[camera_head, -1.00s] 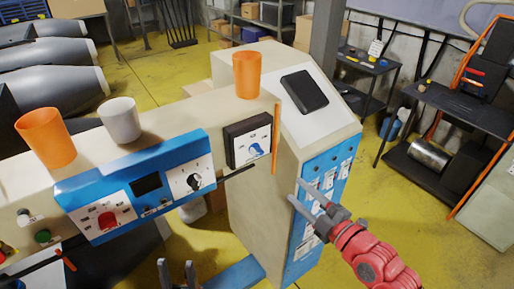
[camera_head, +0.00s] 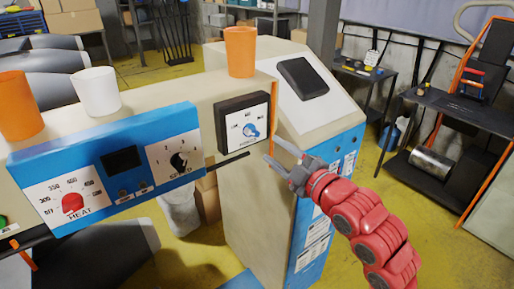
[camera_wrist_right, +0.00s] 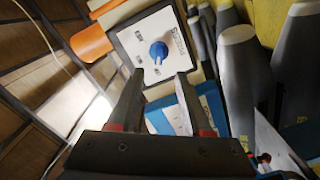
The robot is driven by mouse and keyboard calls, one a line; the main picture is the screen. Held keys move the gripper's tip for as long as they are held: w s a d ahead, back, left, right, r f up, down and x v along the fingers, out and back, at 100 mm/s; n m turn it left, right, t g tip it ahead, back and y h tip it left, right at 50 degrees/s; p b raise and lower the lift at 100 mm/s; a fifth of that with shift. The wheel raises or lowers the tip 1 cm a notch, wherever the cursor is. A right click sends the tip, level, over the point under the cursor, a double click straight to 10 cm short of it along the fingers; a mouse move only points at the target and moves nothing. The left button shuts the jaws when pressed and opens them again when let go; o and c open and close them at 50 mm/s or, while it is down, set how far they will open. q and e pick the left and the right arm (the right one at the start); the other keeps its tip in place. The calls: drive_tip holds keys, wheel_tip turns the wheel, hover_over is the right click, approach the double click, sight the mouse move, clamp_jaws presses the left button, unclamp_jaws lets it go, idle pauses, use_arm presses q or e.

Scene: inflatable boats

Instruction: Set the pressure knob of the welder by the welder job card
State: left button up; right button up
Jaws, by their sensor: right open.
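The blue pressure knob (camera_head: 250,130) sits on a white dial plate in a dark box on the welder's beige beam. It also shows in the right wrist view (camera_wrist_right: 158,50), just beyond the fingertips. Its setting is too small to read surely. My right gripper (camera_head: 276,152) is open and empty, just right of and below the knob, apart from it. In the right wrist view its fingers (camera_wrist_right: 160,77) point toward the dial plate. White cards (camera_head: 318,232) hang on the cabinet's blue side; I cannot tell whether one is the job card. My left gripper is out of view.
A blue panel with the red heat knob (camera_head: 73,203) and black speed knob (camera_head: 179,160) is left of the dark box. A black rod (camera_head: 228,160) juts below it. Orange cup (camera_head: 240,52) and white cup (camera_head: 97,91) stand on the beam. A beige cabinet (camera_head: 250,220) stands behind.

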sight(254, 134)
drive_tip(key=p+x, duration=0.2)
drive_tip(key=x, duration=0.6)
drive_tip(key=shift+r, duration=0.1)
drive_tip(key=shift+s, duration=0.1)
clamp_jaws()
